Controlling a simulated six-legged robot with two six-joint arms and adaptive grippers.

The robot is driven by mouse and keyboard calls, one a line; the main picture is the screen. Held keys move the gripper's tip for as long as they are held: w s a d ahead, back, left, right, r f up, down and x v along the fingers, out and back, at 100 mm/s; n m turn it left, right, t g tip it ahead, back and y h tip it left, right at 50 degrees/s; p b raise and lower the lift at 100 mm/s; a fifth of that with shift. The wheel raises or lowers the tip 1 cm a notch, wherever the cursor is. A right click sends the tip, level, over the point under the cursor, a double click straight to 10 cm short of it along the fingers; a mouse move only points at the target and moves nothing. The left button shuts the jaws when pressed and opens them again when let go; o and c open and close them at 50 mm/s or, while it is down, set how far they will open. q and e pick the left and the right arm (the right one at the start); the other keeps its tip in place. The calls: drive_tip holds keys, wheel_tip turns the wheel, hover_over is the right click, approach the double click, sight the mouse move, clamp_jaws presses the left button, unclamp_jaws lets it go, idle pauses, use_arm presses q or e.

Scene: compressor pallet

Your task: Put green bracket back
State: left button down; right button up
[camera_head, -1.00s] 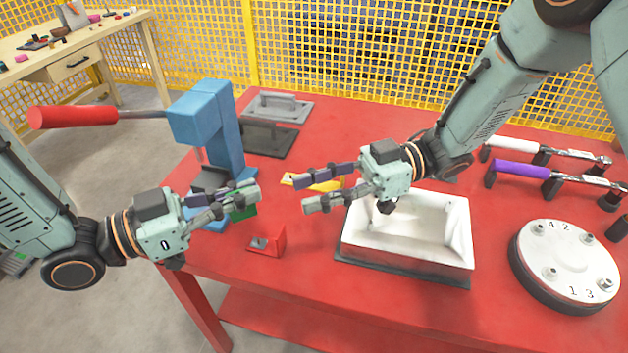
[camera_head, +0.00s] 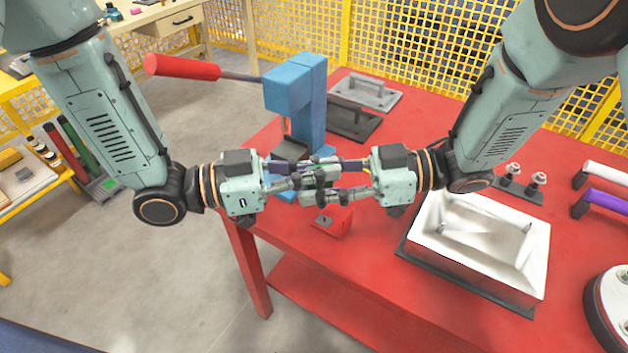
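My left gripper (camera_head: 312,174) and my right gripper (camera_head: 318,182) point at each other in front of the blue press, with their fingers overlapping in the view. The fingers cover one another, so I cannot tell whether either is open or shut. The green bracket cannot be made out clearly; it may be hidden among the fingers. A red bracket (camera_head: 331,223) sits on the red table just below the grippers. A little yellow shows behind the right gripper's upper finger.
The blue press (camera_head: 290,88) with its red handle (camera_head: 182,67) stands behind the grippers. A white tray (camera_head: 478,262) is at the right, with a grey handled plate (camera_head: 365,93) behind. A round white-topped disc (camera_head: 608,310) is at the right edge. The red table's front edge (camera_head: 300,262) runs below.

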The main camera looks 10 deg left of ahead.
drive_tip(key=shift+a+f, duration=0.1)
drive_tip(key=shift+a, duration=0.3)
clamp_jaws()
idle(0.4)
use_arm(q)
drive_tip(key=c, duration=1.4)
unclamp_jaws()
drive_tip(key=shift+c, duration=0.2)
drive_tip(key=shift+a, duration=0.15)
